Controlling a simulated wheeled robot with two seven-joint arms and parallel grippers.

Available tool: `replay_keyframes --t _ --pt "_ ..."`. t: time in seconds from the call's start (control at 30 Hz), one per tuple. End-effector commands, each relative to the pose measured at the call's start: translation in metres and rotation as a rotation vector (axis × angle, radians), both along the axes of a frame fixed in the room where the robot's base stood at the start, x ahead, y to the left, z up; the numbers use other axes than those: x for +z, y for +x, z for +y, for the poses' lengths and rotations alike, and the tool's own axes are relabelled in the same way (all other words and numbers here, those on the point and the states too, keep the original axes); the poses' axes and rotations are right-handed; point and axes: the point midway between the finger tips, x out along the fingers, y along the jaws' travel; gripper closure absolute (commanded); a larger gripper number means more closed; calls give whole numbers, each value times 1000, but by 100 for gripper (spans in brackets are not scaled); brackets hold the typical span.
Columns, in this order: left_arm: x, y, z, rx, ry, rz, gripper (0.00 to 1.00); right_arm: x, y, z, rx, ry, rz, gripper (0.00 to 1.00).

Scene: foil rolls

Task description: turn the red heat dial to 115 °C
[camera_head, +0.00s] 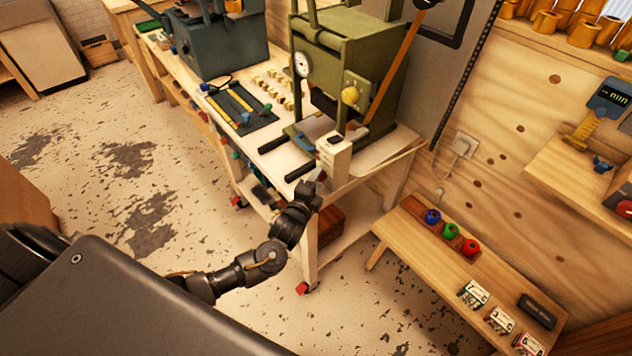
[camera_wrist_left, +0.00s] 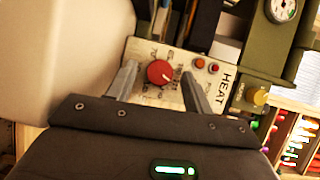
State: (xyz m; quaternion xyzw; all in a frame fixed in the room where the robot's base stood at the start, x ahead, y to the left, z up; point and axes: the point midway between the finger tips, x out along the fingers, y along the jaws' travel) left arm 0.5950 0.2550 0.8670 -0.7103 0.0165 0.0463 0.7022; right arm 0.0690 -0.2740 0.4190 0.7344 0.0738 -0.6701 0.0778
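The red heat dial (camera_wrist_left: 160,72) is a round knob on a cream panel marked HEAT (camera_wrist_left: 222,92) in the left wrist view. Small scale marks surround it, too small to read. My left gripper (camera_wrist_left: 158,76) is open, with one finger on each side of the dial and visible gaps between. I cannot tell how far the fingertips are from the panel. In the head view the cream control box (camera_head: 334,156) stands at the front of the green press, and my left gripper (camera_head: 320,182) reaches up to it from below. The dial is hidden there. My right gripper is not in view.
The green press (camera_head: 340,65) has a gauge (camera_head: 301,64) and a long orange lever (camera_head: 398,60). A low bench (camera_head: 420,235) with coloured rolls stands at right. The floor (camera_head: 130,180) left of the workbench is clear.

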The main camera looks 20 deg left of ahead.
Motion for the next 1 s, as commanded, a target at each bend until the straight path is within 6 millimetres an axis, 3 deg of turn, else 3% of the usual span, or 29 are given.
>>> replay_keyframes --t 0.27,0.73,1.0 --pt "-1 -4 1 1 0 1 49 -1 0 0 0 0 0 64" --pt "6 -86 -3 0 -1 2 49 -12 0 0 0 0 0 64" --pt "9 -107 -5 0 0 0 49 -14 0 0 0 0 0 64"
